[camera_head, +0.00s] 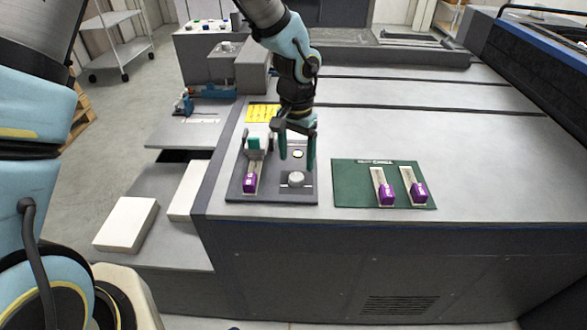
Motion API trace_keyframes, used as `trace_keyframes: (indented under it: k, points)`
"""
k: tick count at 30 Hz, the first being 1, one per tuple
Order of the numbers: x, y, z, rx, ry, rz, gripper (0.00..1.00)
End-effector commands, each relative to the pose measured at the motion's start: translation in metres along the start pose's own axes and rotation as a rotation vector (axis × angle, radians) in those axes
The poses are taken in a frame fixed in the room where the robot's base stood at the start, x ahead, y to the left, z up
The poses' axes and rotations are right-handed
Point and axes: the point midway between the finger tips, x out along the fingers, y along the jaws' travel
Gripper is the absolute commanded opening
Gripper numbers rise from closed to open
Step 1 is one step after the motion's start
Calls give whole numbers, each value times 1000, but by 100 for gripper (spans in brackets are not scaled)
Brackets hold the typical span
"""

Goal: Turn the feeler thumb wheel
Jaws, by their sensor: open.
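The likely feeler thumb wheel is a round light-grey knob (296,179) on a small plate at the front right of the dark grey panel (280,198). A round pale button (298,154) shows between the fingers. At the panel's left is a slotted unit with a purple block (249,183) and an upright green-and-white part (254,145).
A green mat (350,195) to the right holds two pale strips with purple blocks (386,195) (419,192). A yellow label (263,112) lies behind the panel. White blocks (126,224) sit on the lower left ledge. The grey machine top (480,170) is free at right.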

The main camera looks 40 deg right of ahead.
Motion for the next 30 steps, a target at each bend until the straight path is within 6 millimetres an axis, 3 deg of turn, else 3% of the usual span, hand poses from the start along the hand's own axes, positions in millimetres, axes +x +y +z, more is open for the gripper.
trace_keyframes:
  k: [9,21,30]
  points:
    - [47,0,1,1,-3,-1,78]
    - [56,-1,0,-1,0,-1,78]
    - [56,-1,0,-1,0,-1,47]
